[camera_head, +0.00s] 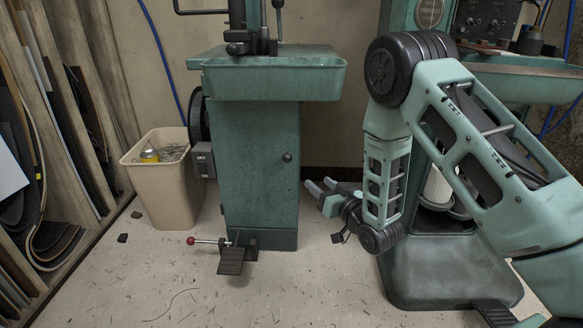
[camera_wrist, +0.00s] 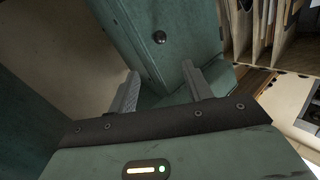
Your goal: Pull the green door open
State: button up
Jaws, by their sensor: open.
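The green door (camera_head: 259,165) is the front panel of the green machine's pedestal and looks closed. Its small dark round knob (camera_head: 287,157) sits near the panel's right edge. In the wrist view the door (camera_wrist: 178,22) fills the upper middle, with the knob (camera_wrist: 159,37) above and between the fingertips. My gripper (camera_head: 318,188) is low, to the right of the pedestal and below knob height. Its two grey fingers (camera_wrist: 159,84) are spread apart and hold nothing. The fingers look apart from the knob.
A foot pedal (camera_head: 231,261) and a red-ended lever (camera_head: 190,241) stick out at the pedestal's base. A beige bin (camera_head: 163,190) stands left of it, beside a wooden rack (camera_head: 62,110). A second green machine (camera_head: 445,268) stands right. The front floor is mostly clear.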

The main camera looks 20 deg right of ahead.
aim_at(290, 160)
jog(key=b+x, duration=0.5)
jog(key=x, duration=0.9)
jog(key=shift+w+f, duration=0.1)
jog(key=shift+w, duration=0.1)
jog(key=shift+w+a, duration=0.2)
jog(key=shift+w, duration=0.4)
jog(key=shift+s, duration=0.1)
grip_shut()
